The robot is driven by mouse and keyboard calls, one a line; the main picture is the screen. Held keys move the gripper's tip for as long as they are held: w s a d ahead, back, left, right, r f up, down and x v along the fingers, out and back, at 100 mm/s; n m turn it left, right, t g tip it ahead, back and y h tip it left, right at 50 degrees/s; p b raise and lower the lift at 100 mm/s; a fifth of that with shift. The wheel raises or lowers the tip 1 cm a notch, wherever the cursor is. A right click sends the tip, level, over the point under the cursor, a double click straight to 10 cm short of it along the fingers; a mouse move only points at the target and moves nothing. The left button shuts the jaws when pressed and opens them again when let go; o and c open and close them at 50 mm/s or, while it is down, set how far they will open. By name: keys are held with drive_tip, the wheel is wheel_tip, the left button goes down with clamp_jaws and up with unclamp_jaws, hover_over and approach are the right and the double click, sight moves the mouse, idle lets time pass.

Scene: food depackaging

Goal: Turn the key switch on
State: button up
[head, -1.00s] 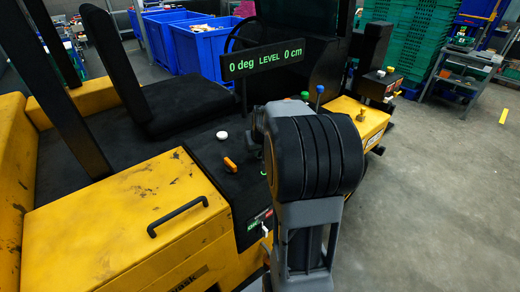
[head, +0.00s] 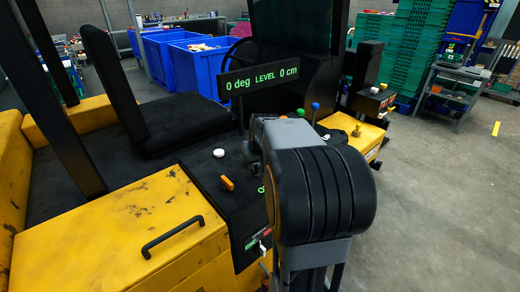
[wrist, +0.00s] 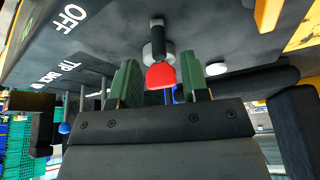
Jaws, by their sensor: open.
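In the wrist view a red-tipped part (wrist: 160,76) with a grey collar and a dark stem stands on the dark panel (wrist: 100,40); it appears to be the key switch. White OFF lettering is printed on the panel to its left. My gripper (wrist: 159,78) has two green fingers, one on each side of the red part. The fingers are apart, and I cannot tell whether they touch it. In the head view my arm hides the gripper.
An orange lever (head: 227,183) and a white knob (head: 219,153) stand on the console. A yellow cover with a black handle (head: 172,237) is at the front left. A LEVEL display (head: 262,80) stands behind. Open floor (head: 450,210) lies to the right.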

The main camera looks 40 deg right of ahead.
drive_tip(key=v, duration=1)
drive_tip(key=shift+f, duration=0.1)
